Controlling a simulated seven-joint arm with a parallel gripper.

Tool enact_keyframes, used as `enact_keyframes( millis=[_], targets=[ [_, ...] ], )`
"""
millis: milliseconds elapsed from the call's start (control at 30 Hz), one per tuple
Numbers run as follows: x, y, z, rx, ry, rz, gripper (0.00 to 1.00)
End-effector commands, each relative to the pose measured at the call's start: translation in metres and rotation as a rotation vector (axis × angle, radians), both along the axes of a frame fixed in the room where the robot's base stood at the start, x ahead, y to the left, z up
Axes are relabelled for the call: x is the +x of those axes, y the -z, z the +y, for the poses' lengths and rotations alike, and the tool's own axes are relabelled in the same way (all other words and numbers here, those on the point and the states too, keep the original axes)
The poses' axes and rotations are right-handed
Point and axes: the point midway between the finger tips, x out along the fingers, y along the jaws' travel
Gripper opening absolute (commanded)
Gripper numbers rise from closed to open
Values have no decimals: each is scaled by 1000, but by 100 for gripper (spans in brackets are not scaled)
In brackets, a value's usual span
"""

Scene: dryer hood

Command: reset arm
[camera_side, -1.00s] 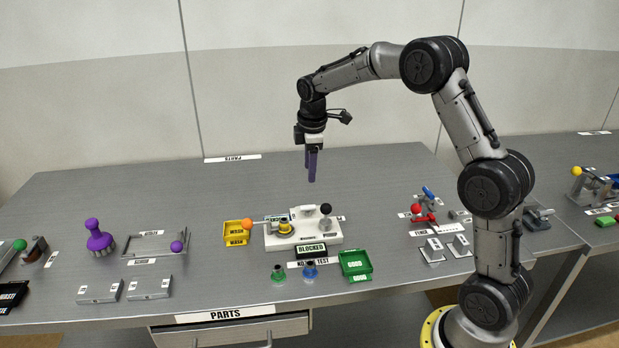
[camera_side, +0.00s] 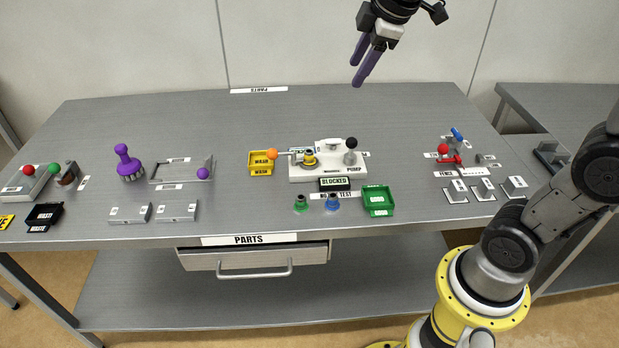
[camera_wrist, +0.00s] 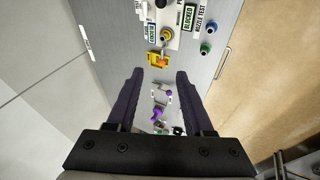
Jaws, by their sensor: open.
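My gripper (camera_side: 362,64) is high above the back of the grey table, with two purple fingers that stand apart. It holds nothing. In the wrist view the open fingers (camera_wrist: 160,80) frame the table below, with clear space between them. My arm rises from the yellow base at the right, and part of it is out of the side view. The table (camera_side: 300,110) lies well below the fingertips, which touch nothing.
On the table are a white pump fixture (camera_side: 328,172), a yellow bin (camera_side: 261,163), a green bin (camera_side: 378,201), a purple-knobbed brush (camera_side: 127,163), a metal tray (camera_side: 178,168) and a red-handled clamp (camera_side: 449,156). A drawer (camera_side: 250,259) is below. The back of the table is clear.

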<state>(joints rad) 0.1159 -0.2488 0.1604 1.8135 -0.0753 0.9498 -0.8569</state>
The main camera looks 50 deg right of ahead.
Motion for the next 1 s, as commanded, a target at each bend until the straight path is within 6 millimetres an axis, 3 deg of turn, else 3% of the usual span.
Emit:
enact_keyframes(
  millis=[33,167,300,433,600,1000],
  targets=[
    [-24,-5,10,24,22,-30,52],
    [-80,-2,31,112,116,-88,52],
    [-137,21,46,230,250,-122,52],
    [-174,52,53,336,402,-117,52],
    [-191,83,55,424,591,-68,52],
    [-190,81,55,460,661,-76,52]
  ],
)
